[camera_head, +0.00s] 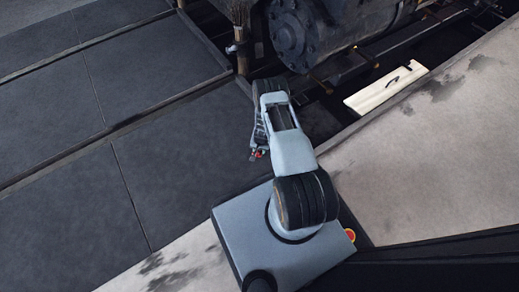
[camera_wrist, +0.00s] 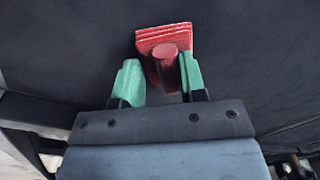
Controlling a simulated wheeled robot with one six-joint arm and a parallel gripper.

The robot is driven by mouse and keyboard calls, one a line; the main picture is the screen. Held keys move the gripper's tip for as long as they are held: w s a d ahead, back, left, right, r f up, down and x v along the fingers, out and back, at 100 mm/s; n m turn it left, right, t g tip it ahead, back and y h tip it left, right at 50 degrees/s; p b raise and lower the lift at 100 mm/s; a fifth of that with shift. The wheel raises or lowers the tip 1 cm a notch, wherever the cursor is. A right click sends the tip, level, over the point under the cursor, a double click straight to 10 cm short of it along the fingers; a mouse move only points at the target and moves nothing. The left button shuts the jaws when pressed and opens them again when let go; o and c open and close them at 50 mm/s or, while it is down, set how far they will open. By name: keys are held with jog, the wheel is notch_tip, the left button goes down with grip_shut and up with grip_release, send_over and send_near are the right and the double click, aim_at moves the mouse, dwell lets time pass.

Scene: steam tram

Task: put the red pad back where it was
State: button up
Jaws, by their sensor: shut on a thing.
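The red pad (camera_wrist: 163,36) shows in the wrist view as a layered, ribbed red slab with a rounded red stem (camera_wrist: 165,65) running down from it. My gripper (camera_wrist: 162,72) has two green fingers, one on each side of the stem, and is shut on the pad by it. The slab sticks out beyond the fingertips. The head view shows my gripper (camera_head: 258,154) small, beside my arm and over the dark slabs, with only a speck of red at its end. Most of the pad is hidden or too small there.
Dark floor slabs (camera_head: 65,195) with seams lie to the left, largely clear. The dark tram machinery (camera_head: 295,35) stands at the top, close beyond my arm. A cream board (camera_head: 384,87) with a dark handle lies at the upper right, beside pale paving (camera_head: 430,160).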

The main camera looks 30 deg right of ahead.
jog(key=o, duration=1)
jog(key=shift+f, duration=0.1)
jog(key=w+a+r+n+t+p, duration=0.1)
jog(key=a+r+n+p, duration=0.15)
jog(key=r, duration=1.75)
jog(key=w+a+r+n+p, duration=0.1)
jog(key=w+a+r+p, duration=0.15)
jog(key=r, duration=1.75)
jog(key=shift+s+a+r+n+t+h+p, duration=0.15)
jog(key=shift+s+a+r+n, duration=0.65)
jog(key=shift+s+r, duration=2.4)
jog(key=shift+s+a+r+n+t+h+p, duration=0.15)
jog(key=shift+s+a+r+n, duration=0.6)
jog(key=shift+s+r, duration=2.4)
jog(key=shift+s+a+r+n+t, duration=0.2)
jog(key=shift+s+a+r+n, duration=0.55)
jog(key=shift+s+r, duration=2.4)
